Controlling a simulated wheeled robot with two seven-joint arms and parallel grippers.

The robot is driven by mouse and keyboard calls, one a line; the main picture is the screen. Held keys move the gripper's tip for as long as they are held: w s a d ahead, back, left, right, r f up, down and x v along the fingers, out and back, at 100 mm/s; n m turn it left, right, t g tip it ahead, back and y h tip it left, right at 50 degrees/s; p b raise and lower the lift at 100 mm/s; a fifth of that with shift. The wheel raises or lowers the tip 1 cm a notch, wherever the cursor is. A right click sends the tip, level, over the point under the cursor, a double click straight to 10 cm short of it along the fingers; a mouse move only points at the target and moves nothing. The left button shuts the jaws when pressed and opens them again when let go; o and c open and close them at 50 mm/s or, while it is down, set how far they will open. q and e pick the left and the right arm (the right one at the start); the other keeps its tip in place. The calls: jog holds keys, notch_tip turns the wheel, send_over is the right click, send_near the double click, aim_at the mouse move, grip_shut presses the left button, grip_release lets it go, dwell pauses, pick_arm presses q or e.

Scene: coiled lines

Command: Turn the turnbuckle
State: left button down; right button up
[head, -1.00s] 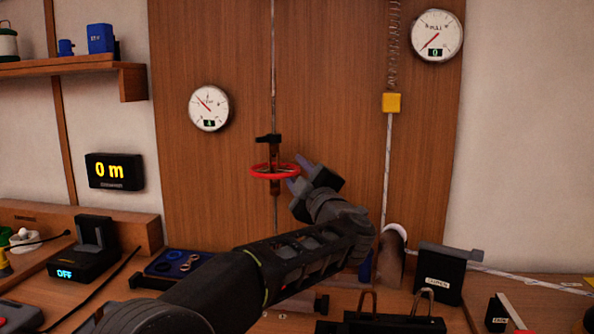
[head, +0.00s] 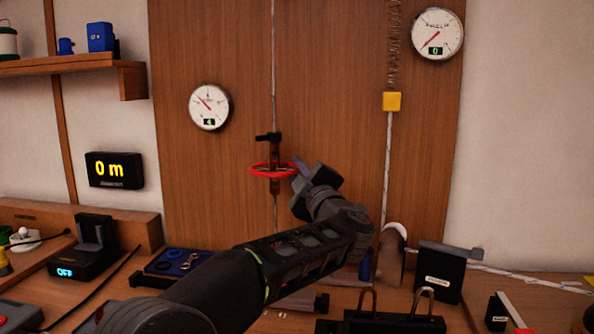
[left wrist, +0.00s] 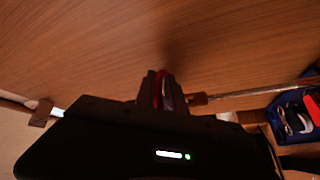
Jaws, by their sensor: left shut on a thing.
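The turnbuckle (head: 275,184) hangs upright on a thin vertical line in front of the wooden panel. A red ring handle (head: 262,173) goes around its middle, and a black clamp (head: 268,138) sits at its top. My left gripper (head: 298,169) reaches the ring from the right and is shut on its right side. In the left wrist view the red ring (left wrist: 158,90) shows edge-on between the fingers (left wrist: 159,88). The gripper body hides much of that view. My right gripper is in neither view.
A round dial (head: 209,107) hangs left of the turnbuckle, reading 4. Another dial (head: 437,35) at the upper right reads 0. A yellow block (head: 391,101) hangs under a spring on a second line. The bench below holds a blue tray (head: 172,262) and a black box (head: 437,272).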

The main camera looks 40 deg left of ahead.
aim_at(270, 175)
pick_arm(q)
jog(key=shift+s+t, duration=0.1)
jog(key=shift+t, duration=0.2)
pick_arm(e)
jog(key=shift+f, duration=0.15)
